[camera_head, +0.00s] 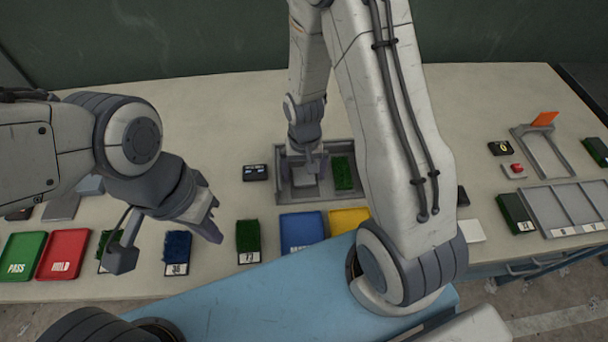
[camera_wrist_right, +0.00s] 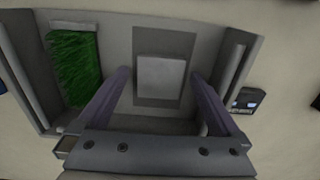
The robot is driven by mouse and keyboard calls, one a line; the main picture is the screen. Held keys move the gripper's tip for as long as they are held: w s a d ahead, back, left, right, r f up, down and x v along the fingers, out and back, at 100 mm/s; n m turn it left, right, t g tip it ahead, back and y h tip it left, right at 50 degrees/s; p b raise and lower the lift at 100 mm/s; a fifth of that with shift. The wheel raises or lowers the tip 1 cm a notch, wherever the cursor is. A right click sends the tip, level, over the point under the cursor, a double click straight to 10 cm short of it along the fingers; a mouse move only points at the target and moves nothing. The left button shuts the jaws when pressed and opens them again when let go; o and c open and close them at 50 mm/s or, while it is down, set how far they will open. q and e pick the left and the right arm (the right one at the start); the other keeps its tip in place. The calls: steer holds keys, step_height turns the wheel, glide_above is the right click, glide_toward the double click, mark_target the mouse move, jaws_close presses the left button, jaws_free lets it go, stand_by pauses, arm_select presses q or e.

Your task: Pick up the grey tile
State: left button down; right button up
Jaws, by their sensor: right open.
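The grey tile (camera_wrist_right: 161,78) is a light grey square lying on a darker rectangle inside a grey tray (camera_wrist_right: 118,55). In the head view, the tray (camera_head: 281,187) stands mid-table, and the tile (camera_head: 303,181) is partly hidden by my right gripper (camera_head: 308,165). My right gripper (camera_wrist_right: 163,92) is open above the tray. In the right wrist view its two fingers stand on either side of the tile, apart from it, with nothing between them held. My left gripper (camera_head: 208,217) hangs over the front left of the table, clear of the tray; its finger gap cannot be made out.
A green turf piece (camera_head: 343,172) lies in the tray's right part in the head view. A small black device (camera_head: 255,172) sits left of the tray. Blue (camera_head: 301,230), yellow (camera_head: 347,220), red (camera_head: 63,253) and green (camera_head: 21,256) trays line the front. The table behind is clear.

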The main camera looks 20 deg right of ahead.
steer(key=c, duration=1.4)
